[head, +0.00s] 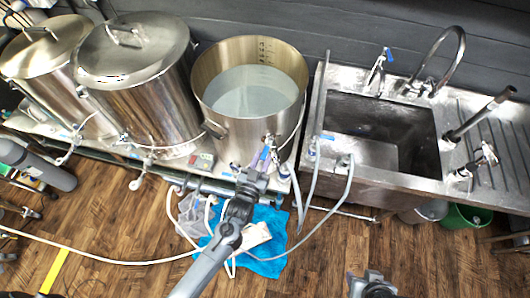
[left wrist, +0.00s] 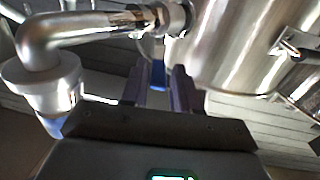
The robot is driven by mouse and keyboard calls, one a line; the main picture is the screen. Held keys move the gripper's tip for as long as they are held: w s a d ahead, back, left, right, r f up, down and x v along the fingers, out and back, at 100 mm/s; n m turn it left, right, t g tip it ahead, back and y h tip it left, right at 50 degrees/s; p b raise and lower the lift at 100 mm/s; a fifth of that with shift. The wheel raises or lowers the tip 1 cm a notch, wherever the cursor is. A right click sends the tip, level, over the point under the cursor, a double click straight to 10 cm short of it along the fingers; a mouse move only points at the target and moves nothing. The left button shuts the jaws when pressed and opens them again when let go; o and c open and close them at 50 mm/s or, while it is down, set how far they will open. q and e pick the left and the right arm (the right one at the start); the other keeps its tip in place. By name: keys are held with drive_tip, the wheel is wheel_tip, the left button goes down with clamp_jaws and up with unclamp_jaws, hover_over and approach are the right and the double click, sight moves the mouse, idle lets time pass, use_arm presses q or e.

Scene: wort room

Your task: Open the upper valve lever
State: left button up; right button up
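The upper valve lever (head: 265,154) is blue and sits on the front of the open steel kettle (head: 228,137), low on its wall. My left gripper (head: 257,168) is right at this lever in the head view. In the left wrist view the two dark fingers (left wrist: 162,92) stand apart, with the blue lever (left wrist: 158,74) showing in the gap between them. I cannot tell whether either finger touches it. A steel pipe elbow (left wrist: 52,40) and fitting are close by on the left there. My right gripper (head: 372,287) shows at the bottom edge, its fingers unclear.
Two lidded kettles (head: 135,65) stand on the left of the steel bench. A sink (head: 385,130) with taps is at right. Hoses (head: 310,190) hang around the valve. A blue cloth (head: 265,238) lies on the wooden floor below. The floor front left is mostly clear.

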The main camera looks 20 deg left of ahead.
use_arm(q)
drive_tip(key=s+b, duration=0.1)
drive_tip(key=s, duration=0.6)
drive_tip(key=shift+s, duration=0.25)
